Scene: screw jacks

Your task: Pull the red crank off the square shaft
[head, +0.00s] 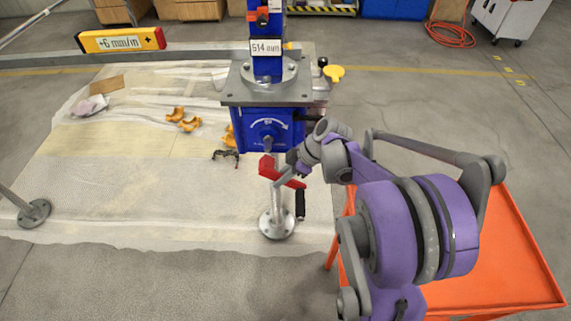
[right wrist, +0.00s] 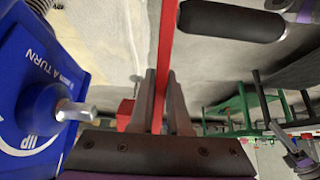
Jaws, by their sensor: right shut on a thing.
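The red crank (head: 291,180) shows below the blue jack housing (head: 262,138) in the head view, with its black handle (head: 300,205) hanging at its right end. My right gripper (head: 279,180) is shut on the crank's arm. In the right wrist view its fingers (right wrist: 160,100) close around the red arm (right wrist: 167,50), with the black handle (right wrist: 232,20) above right. The square shaft (right wrist: 75,111) sticks out bare from the blue housing. The crank's red hub (right wrist: 125,113), partly hidden by a finger, appears apart from the shaft's end. My left gripper is not in view.
A grey post on a round floor flange (head: 277,225) stands below the crank. An orange cart (head: 500,285) is at the lower right. Yellow pieces (head: 184,121) lie on the floor sheet.

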